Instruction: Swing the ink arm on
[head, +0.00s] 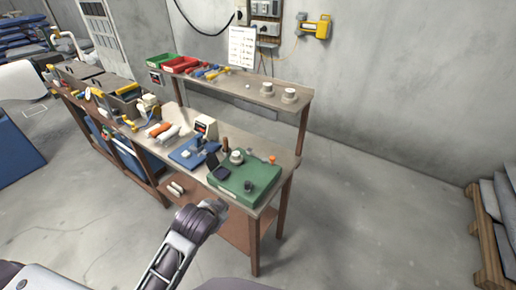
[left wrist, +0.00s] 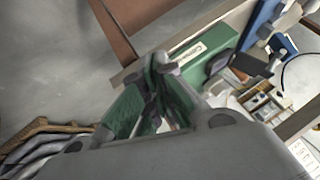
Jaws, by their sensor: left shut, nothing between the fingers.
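A green machine base (head: 262,172) sits at the near right end of the workbench. On it are a dark hinged plate (head: 217,168), a pale round spool-like part (head: 237,157) and a dark knob (head: 248,187). The dark plate may be the ink arm; I cannot tell for sure. My left gripper (head: 218,207) is in front of the base, its fingers hard to make out there. In the left wrist view the fingers (left wrist: 160,68) are shut and empty, apart from the dark parts. The green base (left wrist: 213,47) lies beyond them. My right gripper is not in view.
A blue base (head: 188,152) and a small white-faced box (head: 206,126) stand left of the green base. The raised shelf (head: 225,84) behind carries bins and spools. A pallet with sacks (head: 490,220) is at the far right. The floor between is clear.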

